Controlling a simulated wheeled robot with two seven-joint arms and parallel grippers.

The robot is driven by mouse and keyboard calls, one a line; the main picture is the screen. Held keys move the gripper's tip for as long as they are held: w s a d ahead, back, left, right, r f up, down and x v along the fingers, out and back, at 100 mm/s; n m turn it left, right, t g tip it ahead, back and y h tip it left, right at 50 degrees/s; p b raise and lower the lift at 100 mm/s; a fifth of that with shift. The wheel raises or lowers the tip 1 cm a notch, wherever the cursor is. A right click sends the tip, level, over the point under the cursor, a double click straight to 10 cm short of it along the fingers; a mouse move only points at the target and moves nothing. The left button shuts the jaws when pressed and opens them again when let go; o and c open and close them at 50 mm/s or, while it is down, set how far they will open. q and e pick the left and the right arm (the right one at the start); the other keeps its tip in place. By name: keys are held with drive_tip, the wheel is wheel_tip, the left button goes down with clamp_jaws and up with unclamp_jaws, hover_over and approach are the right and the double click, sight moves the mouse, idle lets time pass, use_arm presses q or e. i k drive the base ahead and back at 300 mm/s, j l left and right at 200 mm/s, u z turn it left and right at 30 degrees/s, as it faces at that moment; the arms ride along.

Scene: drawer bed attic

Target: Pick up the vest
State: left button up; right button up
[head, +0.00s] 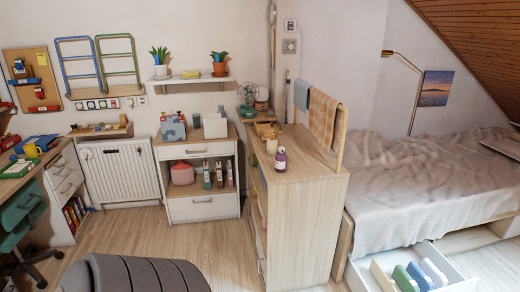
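I cannot pick out a vest for sure. An open white drawer (456,284) under the bed holds several folded or flat items, among them a beige one (383,276), a green one (406,278) and a pale one with blue (433,272). I cannot tell whether any is a vest. A checked orange cloth (324,117) and a blue cloth (302,95) hang on a rack above the dresser. Neither of my grippers is in view.
A wooden dresser (310,215) with a purple bottle (281,160) stands in the middle. The bed (430,185) fills the right. A dark grey ribbed seat or cushion (135,274) is at the bottom left. Wooden floor (205,245) lies clear between them.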

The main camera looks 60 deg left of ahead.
sight(214, 127)
drive_tip(key=u, duration=2.15)
drive_tip(key=i+z, duration=0.1)
drive_tip(key=i, duration=0.45)
drive_tip(key=i+j+z, duration=0.1)
drive_tip(key=i, duration=0.45)
drive_tip(key=i+j+z, duration=0.15)
drive_tip(key=i, duration=0.4)
